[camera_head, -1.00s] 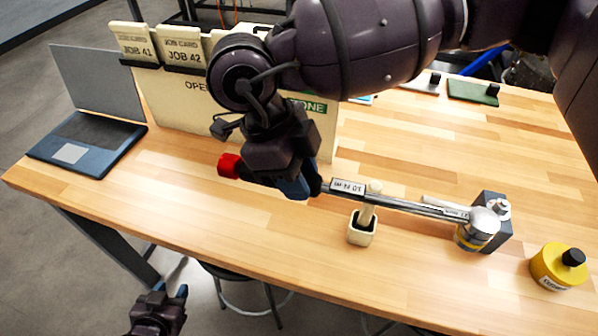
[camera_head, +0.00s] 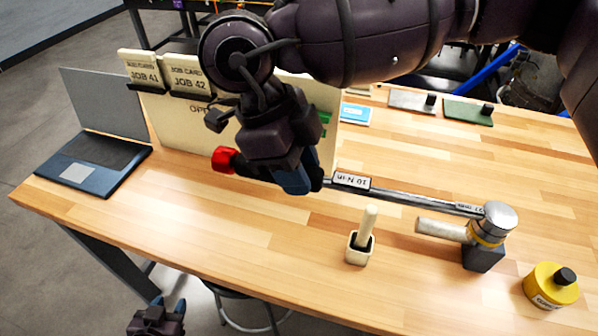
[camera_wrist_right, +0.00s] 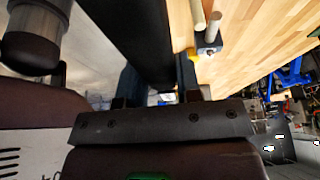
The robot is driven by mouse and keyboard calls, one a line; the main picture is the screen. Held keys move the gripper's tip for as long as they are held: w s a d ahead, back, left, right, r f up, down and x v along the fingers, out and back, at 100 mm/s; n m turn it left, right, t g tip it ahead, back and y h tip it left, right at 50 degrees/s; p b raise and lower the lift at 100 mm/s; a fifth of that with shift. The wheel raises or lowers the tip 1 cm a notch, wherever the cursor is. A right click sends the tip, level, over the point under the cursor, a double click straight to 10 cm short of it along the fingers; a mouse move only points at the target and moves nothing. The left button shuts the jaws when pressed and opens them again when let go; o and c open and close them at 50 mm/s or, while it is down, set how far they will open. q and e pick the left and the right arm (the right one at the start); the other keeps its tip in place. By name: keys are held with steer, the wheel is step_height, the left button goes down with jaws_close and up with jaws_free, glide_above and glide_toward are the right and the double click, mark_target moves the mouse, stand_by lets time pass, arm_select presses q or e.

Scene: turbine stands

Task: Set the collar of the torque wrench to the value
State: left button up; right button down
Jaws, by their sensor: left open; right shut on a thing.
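The torque wrench has a red end (camera_head: 223,160), a silver shaft with a white "10 N·m" label (camera_head: 351,181), and a round head (camera_head: 499,217) at the right. My right gripper (camera_head: 298,184) is shut on the wrench's handle between the red end and the label, and hides that part. The head is over a small dark block (camera_head: 484,257); I cannot tell whether they touch. In the right wrist view the right gripper (camera_wrist_right: 160,88) is around a dark bar, and no collar marking is readable. My left gripper (camera_head: 158,310) is open and empty, low in front of the table.
A pale peg stands in a square holder (camera_head: 359,248); a pale cylinder (camera_head: 438,228) lies by the block. A yellow pot (camera_head: 551,288) is at the right. A laptop (camera_head: 90,165) and a board with job cards (camera_head: 186,80) stand behind.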

steer(key=shift+r+p, duration=0.75)
steer(key=shift+r, duration=1.75)
arm_select(q)
steer(key=shift+w+r, duration=0.15)
steer(key=shift+r, duration=0.35)
steer(key=shift+w+r, duration=0.15)
steer(key=shift+r, duration=0.35)
steer(key=shift+s+f, duration=0.1)
steer(key=shift+s, duration=0.1)
arm_select(e)
steer(key=shift+s, duration=0.1)
